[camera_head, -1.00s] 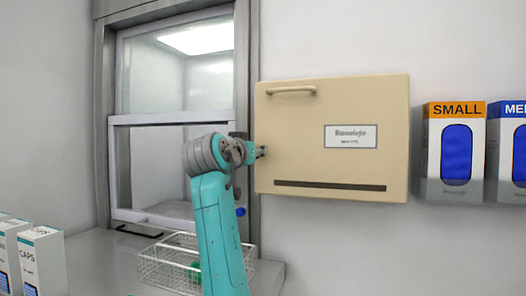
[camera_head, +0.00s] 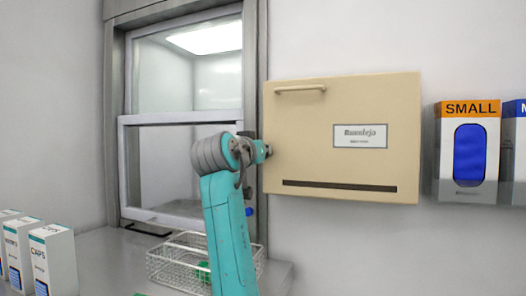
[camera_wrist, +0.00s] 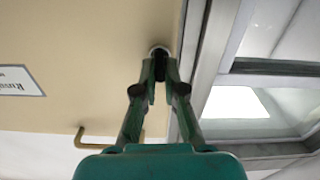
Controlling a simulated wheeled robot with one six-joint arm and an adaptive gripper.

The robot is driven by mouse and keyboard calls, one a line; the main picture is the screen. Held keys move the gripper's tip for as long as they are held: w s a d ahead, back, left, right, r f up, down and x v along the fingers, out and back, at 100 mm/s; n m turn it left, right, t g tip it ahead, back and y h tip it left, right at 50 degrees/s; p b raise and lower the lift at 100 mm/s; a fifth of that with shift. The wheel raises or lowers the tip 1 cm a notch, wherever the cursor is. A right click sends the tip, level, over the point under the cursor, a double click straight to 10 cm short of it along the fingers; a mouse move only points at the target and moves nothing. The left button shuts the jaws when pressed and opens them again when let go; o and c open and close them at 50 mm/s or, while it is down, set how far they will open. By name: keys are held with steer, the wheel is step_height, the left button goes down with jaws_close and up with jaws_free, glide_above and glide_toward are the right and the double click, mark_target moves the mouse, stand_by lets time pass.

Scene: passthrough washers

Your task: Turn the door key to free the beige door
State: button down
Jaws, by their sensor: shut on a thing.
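The beige door (camera_head: 400,110) is a flat panel on the wall with a bar handle (camera_head: 300,88) at its top left and a label. It looks closed. My gripper (camera_head: 268,149) is at the door's left edge, about mid-height. In the wrist view the beige door (camera_wrist: 80,80) fills the left side, and my gripper's fingers (camera_wrist: 160,72) close together at a round metal lock (camera_wrist: 159,49) on the door near its edge. The fingers are shut on the door key, which is mostly hidden between them, so its angle cannot be told.
A glazed sash window (camera_head: 180,120) in a metal frame stands left of the door. A wire basket (camera_head: 170,268) is on the counter (camera_head: 105,255) below. White boxes (camera_head: 52,262) stand at far left. A glove box marked SMALL (camera_head: 467,150) hangs to the right.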

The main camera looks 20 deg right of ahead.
steer(key=shift+w+a+f+n, duration=0.1)
steer(key=shift+n, duration=2.75)
steer(key=shift+w+a+f+n, duration=0.1)
steer(key=shift+n, duration=2.8)
steer(key=shift+w+a+f+n, duration=0.1)
steer(key=shift+n, duration=2.75)
steer(key=c, duration=1.3)
jaws_free()
steer(key=shift+f, duration=0.1)
steer(key=shift+o, duration=0.2)
